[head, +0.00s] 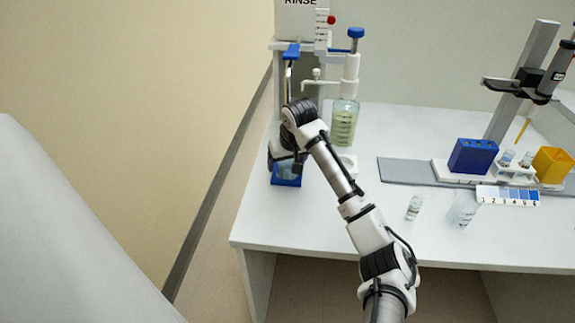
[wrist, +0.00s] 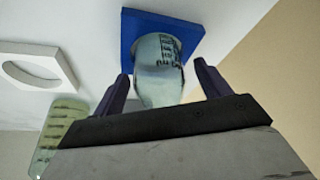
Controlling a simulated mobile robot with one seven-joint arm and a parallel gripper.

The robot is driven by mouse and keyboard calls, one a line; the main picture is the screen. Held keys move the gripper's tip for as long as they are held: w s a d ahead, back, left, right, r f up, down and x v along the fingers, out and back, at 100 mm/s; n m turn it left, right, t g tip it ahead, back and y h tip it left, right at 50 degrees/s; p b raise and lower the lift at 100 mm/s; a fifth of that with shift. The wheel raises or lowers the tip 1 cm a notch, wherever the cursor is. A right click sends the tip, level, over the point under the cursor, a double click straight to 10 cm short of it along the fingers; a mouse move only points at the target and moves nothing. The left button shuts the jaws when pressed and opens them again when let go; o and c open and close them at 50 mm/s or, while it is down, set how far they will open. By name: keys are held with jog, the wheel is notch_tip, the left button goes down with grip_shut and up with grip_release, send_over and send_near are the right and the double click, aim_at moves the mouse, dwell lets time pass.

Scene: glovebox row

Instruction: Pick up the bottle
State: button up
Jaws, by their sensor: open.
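The bottle (wrist: 157,85), pale blue-green and see-through with dark markings, stands on a blue square base (wrist: 133,30) in the wrist view. My gripper (wrist: 161,70) is open, with one dark finger on each side of the bottle. Gaps show beside the fingers, and I see no clear contact. In the head view the blue base (head: 287,181) sits at the table's left side. There my gripper (head: 284,160) is over it and hides most of the bottle.
A dispenser bottle (head: 343,125) with greenish liquid stands just right of my arm. A white ring holder (head: 348,166) lies near it. The rinse stand (head: 300,20) is behind. A blue rack (head: 473,156), yellow box (head: 552,164) and small vial (head: 414,207) are farther right.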

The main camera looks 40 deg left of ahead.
jog(key=c, duration=1.1)
jog(key=shift+c, duration=0.5)
jog(key=shift+r, duration=0.15)
